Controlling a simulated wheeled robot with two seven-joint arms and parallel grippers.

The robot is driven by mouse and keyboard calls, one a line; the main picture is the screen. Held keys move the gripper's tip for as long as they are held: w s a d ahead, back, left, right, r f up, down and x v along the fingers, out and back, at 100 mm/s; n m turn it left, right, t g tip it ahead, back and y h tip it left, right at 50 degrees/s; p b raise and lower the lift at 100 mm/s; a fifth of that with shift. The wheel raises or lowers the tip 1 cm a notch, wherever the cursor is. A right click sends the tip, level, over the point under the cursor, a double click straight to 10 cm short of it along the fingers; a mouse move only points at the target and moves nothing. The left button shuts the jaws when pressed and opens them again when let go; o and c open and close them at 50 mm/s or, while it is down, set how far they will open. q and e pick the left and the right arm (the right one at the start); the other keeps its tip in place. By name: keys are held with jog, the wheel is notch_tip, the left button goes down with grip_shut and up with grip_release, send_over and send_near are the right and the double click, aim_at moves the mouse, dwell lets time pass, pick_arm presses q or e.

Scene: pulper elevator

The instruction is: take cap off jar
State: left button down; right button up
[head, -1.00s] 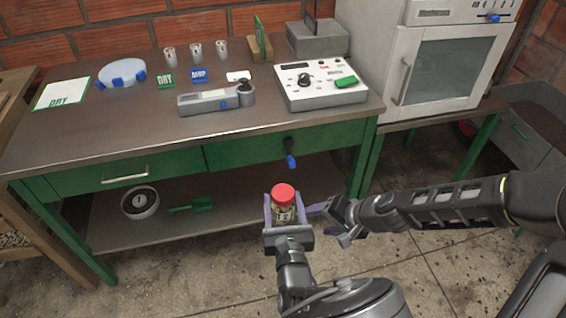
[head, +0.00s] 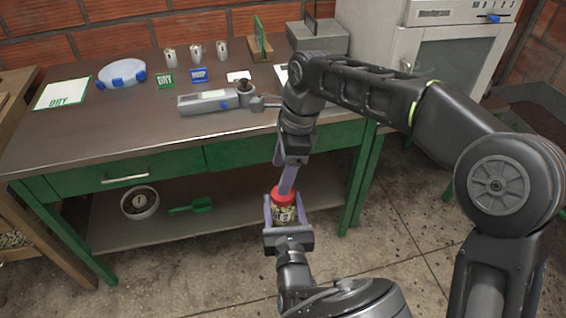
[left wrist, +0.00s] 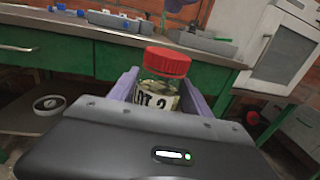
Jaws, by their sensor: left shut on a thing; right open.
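The jar (head: 285,214) is clear with a white label and stands upright between the purple fingers of my left gripper (head: 285,207), which is shut on it. Its red cap (head: 280,196) is on top. The jar (left wrist: 157,94) and cap (left wrist: 167,63) show clearly in the left wrist view, between the left gripper's fingers (left wrist: 160,92). My right gripper (head: 284,174) is open and points down just above the cap. Its near finger overlaps the cap in the head view; I cannot tell whether they touch.
The bench (head: 90,133) with green drawers stands behind the jar. On it are a grey instrument (head: 210,101), several metal cups (head: 196,51) and a blue-clipped dish (head: 121,73). A white bowl (head: 140,203) and green scoop (head: 190,206) lie on the lower shelf.

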aim_at(283, 206)
jog(key=r+m+h, duration=0.2)
jog(key=m, duration=0.1)
jog(key=shift+s+r, duration=0.15)
jog(key=shift+s, duration=0.05)
jog(key=shift+d, duration=0.1)
jog(key=shift+f, duration=4.05)
jog(key=shift+c, duration=0.5)
